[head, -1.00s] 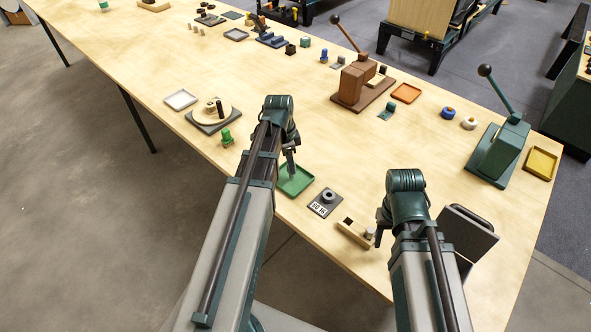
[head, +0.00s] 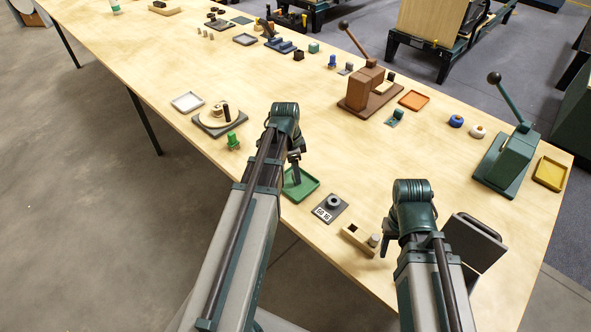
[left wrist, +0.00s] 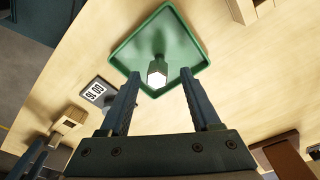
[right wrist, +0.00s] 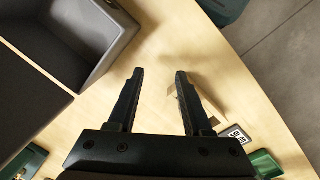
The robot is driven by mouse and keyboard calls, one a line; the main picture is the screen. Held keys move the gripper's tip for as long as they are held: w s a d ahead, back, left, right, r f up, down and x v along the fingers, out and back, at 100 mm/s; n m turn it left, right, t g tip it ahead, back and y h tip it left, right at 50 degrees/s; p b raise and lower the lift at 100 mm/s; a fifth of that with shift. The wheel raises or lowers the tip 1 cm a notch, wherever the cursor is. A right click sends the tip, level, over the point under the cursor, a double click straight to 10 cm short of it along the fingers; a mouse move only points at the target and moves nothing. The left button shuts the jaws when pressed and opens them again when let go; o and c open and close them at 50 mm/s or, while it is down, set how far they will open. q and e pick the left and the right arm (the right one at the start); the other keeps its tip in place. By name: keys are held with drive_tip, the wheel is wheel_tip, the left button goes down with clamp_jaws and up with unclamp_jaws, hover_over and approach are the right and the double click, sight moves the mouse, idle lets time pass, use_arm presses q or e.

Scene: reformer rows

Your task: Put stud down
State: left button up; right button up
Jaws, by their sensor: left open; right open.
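My left gripper (head: 296,178) is open above the green tray (head: 308,193). In the left wrist view the green tray (left wrist: 124,56) lies beyond the open fingers (left wrist: 161,74). A small green stud with a pale hexagonal end (left wrist: 157,71) shows over the tray, between the fingertips and apart from both fingers. I cannot tell whether it stands or leans there; in the head view it is hidden by the gripper. My right gripper (head: 388,240) is open and empty beside the wooden block (head: 355,237); its fingers (right wrist: 159,73) also show in the right wrist view.
A dark plate with a grey ring and a number label (head: 329,208) lies between tray and block. A dark open box (head: 474,242) stands right of my right arm. A round wooden turntable (head: 217,116) and a green piece (head: 233,141) are at left. A brown press (head: 366,90) stands behind.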

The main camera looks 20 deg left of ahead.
use_arm(q)
wheel_tip(320, 180, up, 12)
drive_tip(key=a+p, duration=0.1)
drive_tip(key=p, duration=1.1)
drive_tip(key=shift+s+r, duration=0.15)
drive_tip(key=shift+s, duration=0.3)
drive_tip(key=shift+a, duration=0.1)
drive_tip(key=s+d+n, duration=0.2)
drive_tip(key=s+d, duration=0.2)
drive_tip(key=d, duration=0.3)
drive_tip(key=s+d+n+y, duration=0.1)
drive_tip(key=s+d+n, duration=0.1)
drive_tip(key=s+d, duration=0.3)
drive_tip(key=s+d+n+g+y, duration=0.1)
drive_tip(key=s+d+n, duration=0.2)
drive_tip(key=d, duration=0.8)
drive_tip(key=shift+s, duration=0.8)
drive_tip(key=shift+d, duration=0.1)
